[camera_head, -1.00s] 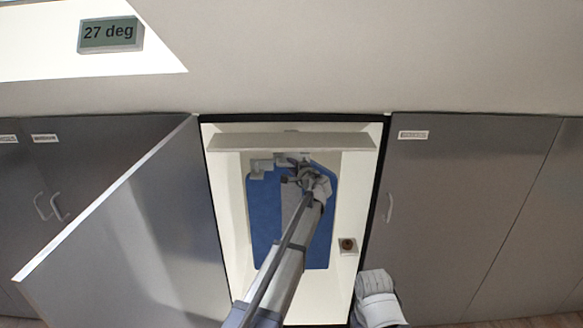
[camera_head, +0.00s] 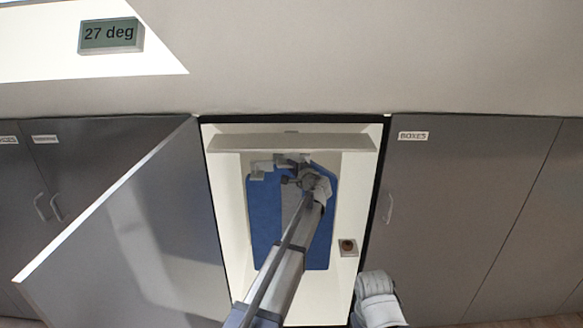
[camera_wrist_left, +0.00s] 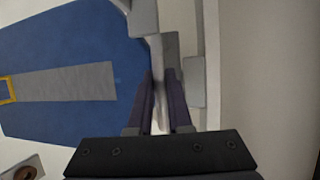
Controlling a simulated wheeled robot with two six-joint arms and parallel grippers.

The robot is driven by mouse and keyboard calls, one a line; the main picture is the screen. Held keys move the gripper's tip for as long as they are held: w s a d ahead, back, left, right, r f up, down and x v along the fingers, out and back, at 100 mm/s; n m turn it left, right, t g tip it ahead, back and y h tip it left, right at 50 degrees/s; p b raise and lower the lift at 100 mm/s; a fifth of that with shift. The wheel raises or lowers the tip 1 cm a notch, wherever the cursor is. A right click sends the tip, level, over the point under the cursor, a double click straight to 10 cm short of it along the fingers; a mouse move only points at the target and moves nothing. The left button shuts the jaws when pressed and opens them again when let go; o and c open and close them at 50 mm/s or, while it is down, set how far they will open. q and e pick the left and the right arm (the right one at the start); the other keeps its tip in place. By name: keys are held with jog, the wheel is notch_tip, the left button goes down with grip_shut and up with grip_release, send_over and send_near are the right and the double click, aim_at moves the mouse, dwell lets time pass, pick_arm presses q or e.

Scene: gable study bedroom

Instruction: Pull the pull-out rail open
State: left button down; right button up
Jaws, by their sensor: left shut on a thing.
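My left arm reaches into the open cupboard, and my left gripper (camera_head: 288,164) is high inside it, just below a broad pale bar. In the left wrist view its two dark fingers (camera_wrist_left: 160,98) are shut on a pale grey piece (camera_wrist_left: 163,62), which looks like part of the pull-out rail. Pale grey blocks of the same fitting (camera_head: 260,170) show to the left of the gripper in the head view. The gripper and wrist hide much of the rail.
The cupboard door (camera_head: 130,235) stands open on the left. A blue panel with a grey stripe (camera_head: 264,215) is behind my arm. A small square fitting with a dark knob (camera_head: 347,247) is at the lower right. The closed BOXES door (camera_head: 455,215) is right of the opening.

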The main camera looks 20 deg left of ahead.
dwell(0.8)
pick_arm(q)
jog(key=s+d, duration=0.3)
jog(key=s, duration=0.8)
jog(key=s+d, duration=0.3)
jog(key=s, duration=0.9)
jog(key=shift+s+d, duration=0.25)
jog(key=shift+d, duration=0.15)
jog(key=c, duration=1.1)
grip_release()
